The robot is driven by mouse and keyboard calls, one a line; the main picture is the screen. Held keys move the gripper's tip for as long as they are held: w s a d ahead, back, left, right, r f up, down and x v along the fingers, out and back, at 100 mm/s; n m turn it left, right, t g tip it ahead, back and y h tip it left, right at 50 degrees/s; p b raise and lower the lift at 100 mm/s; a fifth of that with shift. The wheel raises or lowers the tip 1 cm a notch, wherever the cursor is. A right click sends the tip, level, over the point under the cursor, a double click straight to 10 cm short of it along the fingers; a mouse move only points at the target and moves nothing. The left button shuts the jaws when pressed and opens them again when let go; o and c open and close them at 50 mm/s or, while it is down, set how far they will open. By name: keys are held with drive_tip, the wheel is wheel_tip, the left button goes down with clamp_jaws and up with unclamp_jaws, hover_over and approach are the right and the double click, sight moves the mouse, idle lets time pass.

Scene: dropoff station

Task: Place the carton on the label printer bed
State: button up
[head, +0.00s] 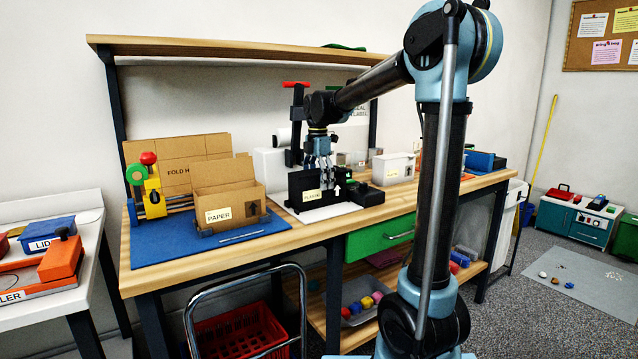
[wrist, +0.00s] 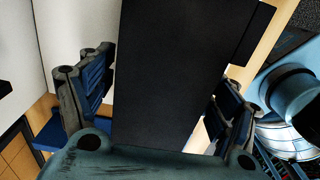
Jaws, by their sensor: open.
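A black box (head: 305,184) with a cream label and a white up arrow stands upright on a white flat plate (head: 328,213) on the bench. The plate lies before dark equipment, perhaps the label printer. My gripper (head: 320,163) is directly over the box, pointing down. In the wrist view, the box's broad black surface (wrist: 172,75) fills the space between my open gripper's (wrist: 158,100) fingers. Contact is hard to tell. A brown cardboard carton (head: 231,194) labelled PAPER, with a raised flap, stands left on a blue mat (head: 152,252).
A post with a red handle (head: 296,86) rises close behind my gripper. A yellow device with a red knob (head: 148,158) stands left. A white bin (head: 393,168) stands right. An upper shelf (head: 220,47) spans the bench. Bare wood shows along the front edge.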

drive_tip(key=shift+r, duration=0.1)
wheel_tip(320, 180, up, 12)
drive_tip(key=shift+r, duration=0.1)
drive_tip(key=s+d+f+m+t, duration=0.1)
drive_tip(key=s+d+f+m, duration=1.1)
drive_tip(key=s+d, duration=0.35)
drive_tip(key=s+d+f+m, duration=0.3)
drive_tip(key=s+f+m, duration=0.3)
drive_tip(key=s+f, duration=0.2)
drive_tip(key=s+d+f+m+t, duration=0.1)
drive_tip(key=s+d+f+m, duration=0.2)
drive_tip(key=s+f+m, duration=0.3)
wheel_tip(320, 180, down, 6)
drive_tip(key=shift+s+d+r+m, duration=0.2)
drive_tip(key=shift+s+m, duration=0.1)
drive_tip(key=shift+s, duration=0.8)
drive_tip(key=shift+w+f, duration=0.2)
drive_tip(key=shift+w, duration=0.15)
